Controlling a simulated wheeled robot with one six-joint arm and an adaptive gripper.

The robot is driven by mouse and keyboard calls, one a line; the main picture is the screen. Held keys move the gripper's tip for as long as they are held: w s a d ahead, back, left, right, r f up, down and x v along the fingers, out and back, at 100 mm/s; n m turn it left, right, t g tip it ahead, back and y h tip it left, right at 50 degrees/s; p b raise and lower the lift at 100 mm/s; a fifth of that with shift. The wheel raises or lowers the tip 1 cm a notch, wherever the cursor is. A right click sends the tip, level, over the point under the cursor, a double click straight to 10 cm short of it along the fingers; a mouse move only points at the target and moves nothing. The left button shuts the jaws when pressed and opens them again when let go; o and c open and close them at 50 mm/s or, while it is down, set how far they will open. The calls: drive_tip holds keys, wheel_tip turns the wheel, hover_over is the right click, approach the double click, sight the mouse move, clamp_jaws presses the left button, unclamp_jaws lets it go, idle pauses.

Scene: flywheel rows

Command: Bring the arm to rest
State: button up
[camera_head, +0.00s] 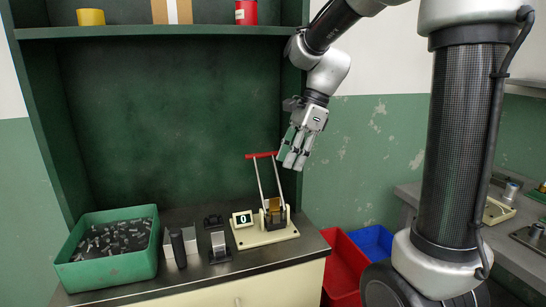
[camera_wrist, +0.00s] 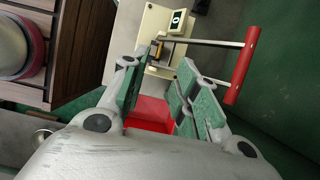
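My gripper (camera_head: 294,162) hangs in the air above the right end of the workbench, fingers pointing down. It is just right of the lever's red handle (camera_head: 262,155) and looks apart from it. The lever device (camera_head: 266,232) stands on a cream base with a small display reading 0 (camera_head: 242,218). The lever is raised. In the wrist view the red handle (camera_wrist: 243,65) lies to the right, beyond the fingers.
A green bin (camera_head: 110,275) of small metal parts stands at the bench's left, beside small dark and grey blocks (camera_head: 190,245). A red crate (camera_head: 345,265) and a blue crate (camera_head: 374,242) are on the floor at right. A shelf (camera_head: 150,31) runs above.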

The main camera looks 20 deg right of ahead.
drive_tip(key=s+d+n+t+h, duration=0.2)
drive_tip(key=s+d+n, duration=0.3)
drive_tip(key=s+n, duration=0.4)
drive_tip(key=s+d+n+t+h, duration=0.2)
drive_tip(key=s+d+n, duration=0.3)
drive_tip(key=s+n, duration=0.4)
drive_tip(key=shift+s+d+r+h, duration=0.2)
drive_tip(key=shift+s+h, duration=0.1)
drive_tip(key=shift+s, duration=0.15)
